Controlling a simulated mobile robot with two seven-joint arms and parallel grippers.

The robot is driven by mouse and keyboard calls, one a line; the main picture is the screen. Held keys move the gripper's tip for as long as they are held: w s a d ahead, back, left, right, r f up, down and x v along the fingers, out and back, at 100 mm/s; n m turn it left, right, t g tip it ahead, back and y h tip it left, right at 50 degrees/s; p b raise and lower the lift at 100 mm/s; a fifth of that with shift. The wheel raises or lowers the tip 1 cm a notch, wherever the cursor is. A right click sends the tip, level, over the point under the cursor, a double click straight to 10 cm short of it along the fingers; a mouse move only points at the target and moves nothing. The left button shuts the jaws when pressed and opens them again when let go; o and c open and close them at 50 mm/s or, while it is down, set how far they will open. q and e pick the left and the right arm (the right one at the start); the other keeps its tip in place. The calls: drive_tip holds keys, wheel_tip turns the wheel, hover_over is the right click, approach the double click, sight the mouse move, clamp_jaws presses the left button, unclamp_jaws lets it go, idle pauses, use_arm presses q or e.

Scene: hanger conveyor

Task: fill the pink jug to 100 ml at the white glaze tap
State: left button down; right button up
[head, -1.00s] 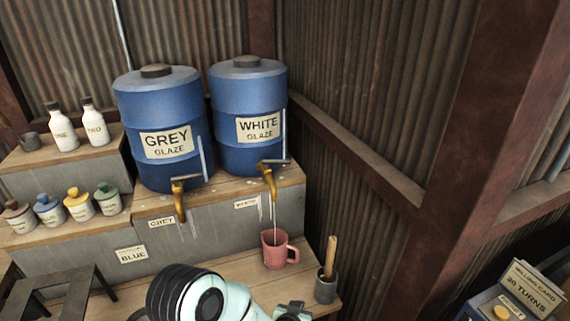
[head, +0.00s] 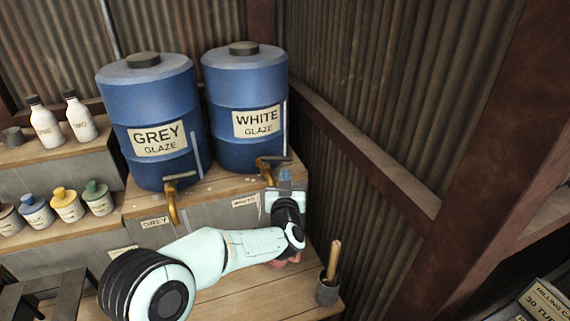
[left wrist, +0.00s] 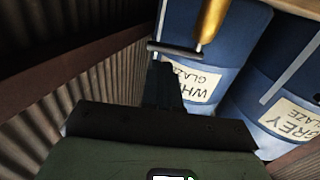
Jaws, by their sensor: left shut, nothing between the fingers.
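The white glaze barrel (head: 243,92) stands on the shelf with its brass tap (head: 265,170) at the front; a grey lever sits across the tap's top. My left gripper (head: 285,176) is shut and empty, raised just right of the tap and below the lever's end. In the left wrist view the shut fingers (left wrist: 163,82) point at the lever (left wrist: 172,49) beside the brass tap (left wrist: 212,20); I cannot tell whether they touch. The pink jug (head: 291,261) is mostly hidden behind my left arm; its fill level and any stream into it are hidden.
The grey glaze barrel (head: 150,112) and its tap (head: 172,200) stand to the left. A grey pot with a wooden stick (head: 328,290) stands right of the jug. Several small jars (head: 67,206) and two white bottles (head: 80,120) are at the left. A corrugated wall closes the right side.

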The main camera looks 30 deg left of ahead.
sight(288, 160)
use_arm(q)
drive_tip(key=shift+p+x, duration=0.6)
drive_tip(key=shift+x, duration=2.05)
use_arm(e)
drive_tip(key=shift+w+r, duration=0.6)
drive_tip(key=shift+r, duration=0.35)
use_arm(q)
drive_tip(key=shift+w+a+p, duration=0.1)
drive_tip(key=shift+w+p, duration=0.25)
drive_tip(key=shift+w, duration=1)
drive_tip(key=shift+s, duration=0.15)
use_arm(e)
drive_tip(key=shift+w+r, duration=0.25)
drive_tip(key=shift+r, duration=0.15)
